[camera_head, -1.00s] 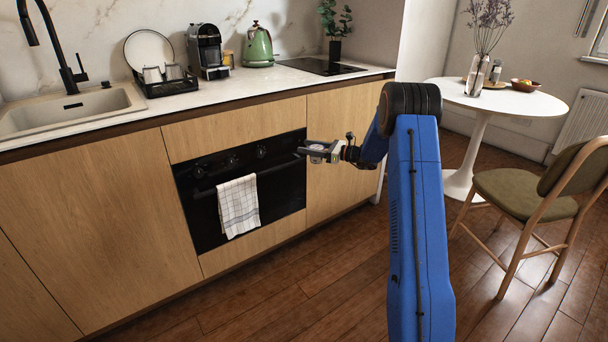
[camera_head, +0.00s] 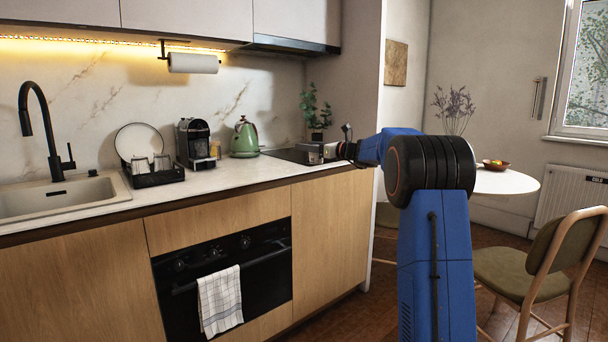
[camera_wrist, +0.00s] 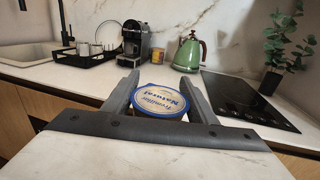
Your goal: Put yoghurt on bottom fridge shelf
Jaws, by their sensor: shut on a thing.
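The yoghurt (camera_wrist: 160,101) is a round tub with a blue-rimmed, cream lid reading "Natural". In the wrist view it sits upright between the two fingers of my gripper (camera_wrist: 159,90), which is shut on it. In the head view my gripper (camera_head: 318,152) is small, level with the right end of the counter near the hob, and the yoghurt there is too small to make out well. No fridge or fridge shelf shows in any view.
The counter (camera_head: 235,178) carries a green kettle (camera_head: 244,138), a coffee machine (camera_head: 193,143), a dish rack (camera_head: 153,172) and a potted plant (camera_head: 316,112). A black hob (camera_wrist: 245,100) lies at the right. A round table (camera_head: 508,182) and a chair (camera_head: 535,262) stand at the right.

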